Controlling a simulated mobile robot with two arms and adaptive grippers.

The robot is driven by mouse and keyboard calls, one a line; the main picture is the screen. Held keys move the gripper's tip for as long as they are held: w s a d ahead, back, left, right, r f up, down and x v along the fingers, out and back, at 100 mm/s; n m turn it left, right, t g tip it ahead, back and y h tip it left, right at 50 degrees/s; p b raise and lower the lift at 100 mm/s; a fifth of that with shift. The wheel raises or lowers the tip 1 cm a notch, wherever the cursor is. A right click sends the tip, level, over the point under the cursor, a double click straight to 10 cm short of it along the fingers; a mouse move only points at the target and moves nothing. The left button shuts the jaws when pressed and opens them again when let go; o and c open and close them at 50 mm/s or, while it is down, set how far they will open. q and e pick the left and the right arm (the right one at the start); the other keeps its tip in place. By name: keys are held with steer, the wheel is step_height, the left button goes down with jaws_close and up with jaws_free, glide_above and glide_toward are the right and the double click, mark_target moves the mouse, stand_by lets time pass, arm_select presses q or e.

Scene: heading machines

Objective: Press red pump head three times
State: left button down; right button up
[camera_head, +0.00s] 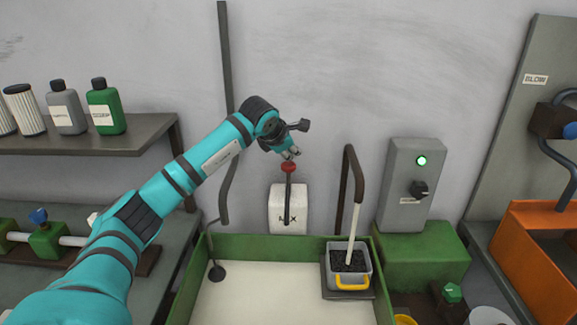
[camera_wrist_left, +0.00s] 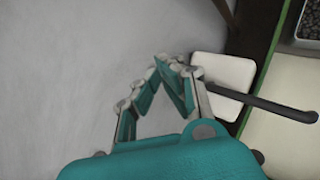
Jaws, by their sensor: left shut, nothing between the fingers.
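The red head is hidden there. My right gripper is not in view.
A green-rimmed basin (camera_head: 190,281) lies in front, with a grey bin of dark granules (camera_head: 349,278) at its right. A dark curved pipe (camera_head: 347,185) rises behind the bin. A grey switch box (camera_head: 407,185) stands at right; a shelf (camera_head: 90,141) with bottles is at left.

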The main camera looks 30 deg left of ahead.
mark_target(292, 163)
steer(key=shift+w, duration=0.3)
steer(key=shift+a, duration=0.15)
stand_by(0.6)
arm_select(q)
steer(key=shift+f, duration=0.15)
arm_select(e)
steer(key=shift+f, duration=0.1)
arm_select(q)
steer(key=shift+f+b, duration=0.3)
steer(key=shift+b, duration=0.05)
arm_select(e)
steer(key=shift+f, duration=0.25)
arm_select(q)
steer(key=shift+s+f+b, duration=0.1)
steer(key=shift+f+b, duration=0.85)
steer(key=shift+f, duration=0.45)
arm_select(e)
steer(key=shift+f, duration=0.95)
arm_select(q)
steer(key=shift+r, duration=0.1)
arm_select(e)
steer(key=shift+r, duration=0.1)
arm_select(q)
steer(key=shift+r+p, duration=1.1)
steer(key=shift+r, duration=0.55)
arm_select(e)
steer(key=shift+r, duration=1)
